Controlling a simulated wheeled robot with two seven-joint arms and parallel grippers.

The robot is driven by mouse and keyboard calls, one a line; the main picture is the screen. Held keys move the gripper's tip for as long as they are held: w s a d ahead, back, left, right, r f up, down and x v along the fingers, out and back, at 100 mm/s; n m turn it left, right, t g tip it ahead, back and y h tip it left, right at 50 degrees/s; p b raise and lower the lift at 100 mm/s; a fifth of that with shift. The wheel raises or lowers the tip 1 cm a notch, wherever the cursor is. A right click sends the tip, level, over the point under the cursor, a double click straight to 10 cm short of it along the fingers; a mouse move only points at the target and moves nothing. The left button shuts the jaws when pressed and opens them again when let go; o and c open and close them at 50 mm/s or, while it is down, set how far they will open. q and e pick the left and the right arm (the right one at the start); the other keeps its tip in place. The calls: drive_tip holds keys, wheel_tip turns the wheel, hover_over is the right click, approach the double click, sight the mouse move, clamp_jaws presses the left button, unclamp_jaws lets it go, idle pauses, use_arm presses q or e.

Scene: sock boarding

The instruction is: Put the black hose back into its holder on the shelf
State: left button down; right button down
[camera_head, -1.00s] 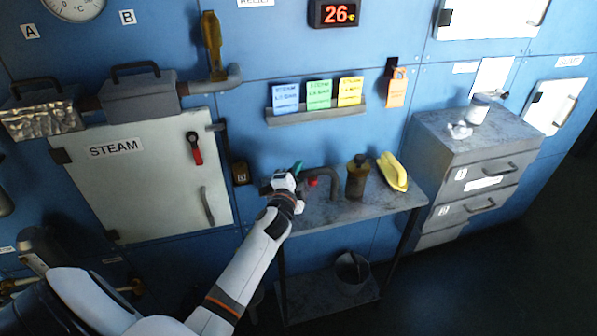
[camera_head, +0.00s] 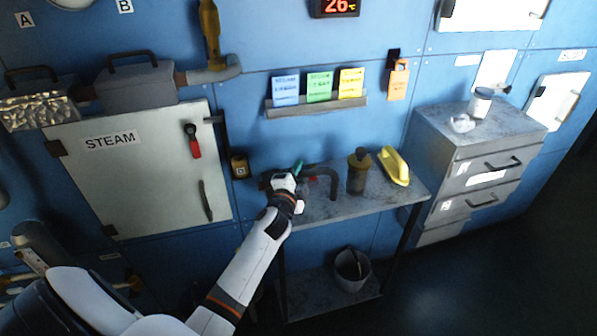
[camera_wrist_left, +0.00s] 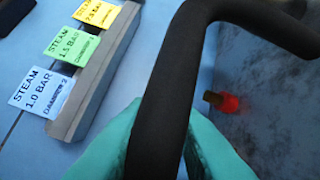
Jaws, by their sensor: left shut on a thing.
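The black hose (camera_head: 325,172) is a dark bent tube over the left part of the grey shelf (camera_head: 390,197). My left gripper (camera_head: 297,168) is at the shelf's left end. In the left wrist view its teal fingers (camera_wrist_left: 160,150) are shut around the hose (camera_wrist_left: 165,85), one on each side. There the hose runs up from between the fingers and bends to the right. The hose's lower end is hidden by the gripper and the frame edge. I cannot make out a separate holder. My right gripper is not in view.
A small red-ended piece (camera_wrist_left: 222,102) lies on the shelf beside the hose. A brown bottle (camera_head: 357,172) and a yellow-handled object (camera_head: 394,166) stand further right. A rack of cards (camera_head: 318,104) is above on the wall. A bucket (camera_head: 352,268) is below.

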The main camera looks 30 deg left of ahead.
use_arm(q)
drive_tip(key=c, duration=1.2)
unclamp_jaws()
drive_tip(key=shift+f, duration=0.1)
drive_tip(key=b+v, duration=0.1)
drive_tip(key=v, duration=1.1)
drive_tip(key=shift+b, duration=0.3)
